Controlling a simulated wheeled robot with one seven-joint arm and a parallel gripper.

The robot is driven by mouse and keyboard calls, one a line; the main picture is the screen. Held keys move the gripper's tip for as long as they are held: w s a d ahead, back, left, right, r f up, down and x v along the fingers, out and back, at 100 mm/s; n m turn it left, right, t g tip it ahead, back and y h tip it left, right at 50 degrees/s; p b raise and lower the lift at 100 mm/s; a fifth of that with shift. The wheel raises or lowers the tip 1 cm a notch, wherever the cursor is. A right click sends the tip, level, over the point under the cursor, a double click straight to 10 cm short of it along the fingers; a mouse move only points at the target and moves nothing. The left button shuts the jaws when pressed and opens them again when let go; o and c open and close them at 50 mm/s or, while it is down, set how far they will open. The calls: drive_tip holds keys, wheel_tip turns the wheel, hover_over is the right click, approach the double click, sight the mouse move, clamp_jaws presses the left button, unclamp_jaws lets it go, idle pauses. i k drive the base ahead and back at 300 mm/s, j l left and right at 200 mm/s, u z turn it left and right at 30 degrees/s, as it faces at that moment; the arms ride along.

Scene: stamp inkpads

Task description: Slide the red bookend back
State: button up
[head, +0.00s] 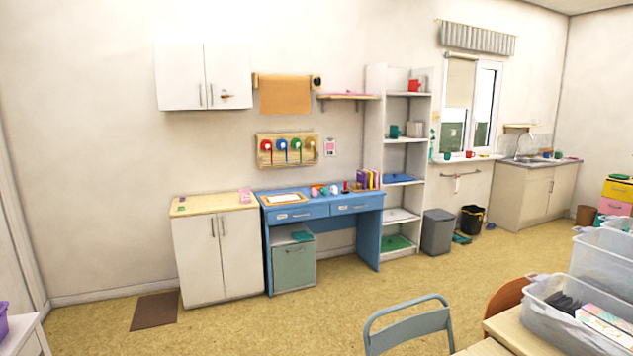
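A small row of purple, yellow and reddish books (368,179) stands upright at the right end of the blue desk (323,212), against the tall white shelf. A small dark red piece at the left foot of the books may be the red bookend (357,186). It is too small to tell its shape, or whether it touches the books. A red upright item (345,187), perhaps a stamp, stands just left of it. My gripper is not in view.
Several small coloured items and a tray (285,199) lie on the desk to the left. A white cabinet (217,250) adjoins the desk. A blue-grey chair (408,325) and a table with clear bins (575,310) stand in the foreground. Floor before the desk is clear.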

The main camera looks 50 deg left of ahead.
sight(413, 84)
drive_tip(key=u, duration=1.5)
